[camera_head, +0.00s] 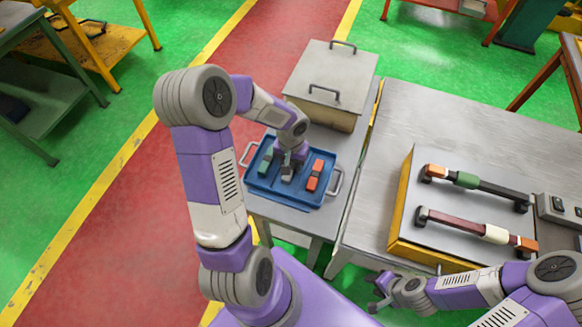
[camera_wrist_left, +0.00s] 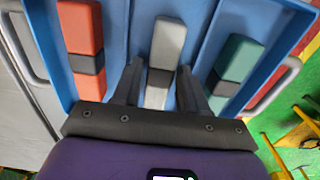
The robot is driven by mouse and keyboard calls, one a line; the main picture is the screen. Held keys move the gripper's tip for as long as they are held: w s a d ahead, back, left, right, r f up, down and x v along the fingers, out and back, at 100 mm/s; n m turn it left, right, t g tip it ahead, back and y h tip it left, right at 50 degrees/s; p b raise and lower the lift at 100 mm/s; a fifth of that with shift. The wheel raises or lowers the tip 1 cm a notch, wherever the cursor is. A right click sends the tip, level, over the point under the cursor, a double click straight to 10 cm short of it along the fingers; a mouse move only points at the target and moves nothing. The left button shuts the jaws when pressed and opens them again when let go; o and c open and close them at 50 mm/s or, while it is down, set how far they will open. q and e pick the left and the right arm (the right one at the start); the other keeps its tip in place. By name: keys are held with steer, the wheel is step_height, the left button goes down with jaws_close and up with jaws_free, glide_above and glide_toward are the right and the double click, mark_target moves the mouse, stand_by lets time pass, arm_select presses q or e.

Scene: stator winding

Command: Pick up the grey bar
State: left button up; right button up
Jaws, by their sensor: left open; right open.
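The grey bar (camera_wrist_left: 167,42) with a dark band lies in the middle compartment of the blue tray (camera_wrist_left: 304,14). In the wrist view my left gripper (camera_wrist_left: 160,90) is open, with one finger on each side of the bar near its dark band. I cannot tell whether the fingers touch it. In the head view my left gripper (camera_head: 286,166) points down into the tray and hides most of the grey bar (camera_head: 287,176). My right gripper (camera_head: 376,293) is open and empty, low in the head view, left of its arm and away from the tray.
An orange bar (camera_head: 316,170) and a green bar (camera_head: 265,164) lie in the side compartments. A lidded metal box (camera_head: 331,78) stands behind the tray. A larger table at right holds a yellow-sided fixture (camera_head: 396,215) with two segmented bars with handle-like ends.

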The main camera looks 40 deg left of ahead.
arm_select(q)
jaws_close()
steer(key=shift+r, duration=0.15)
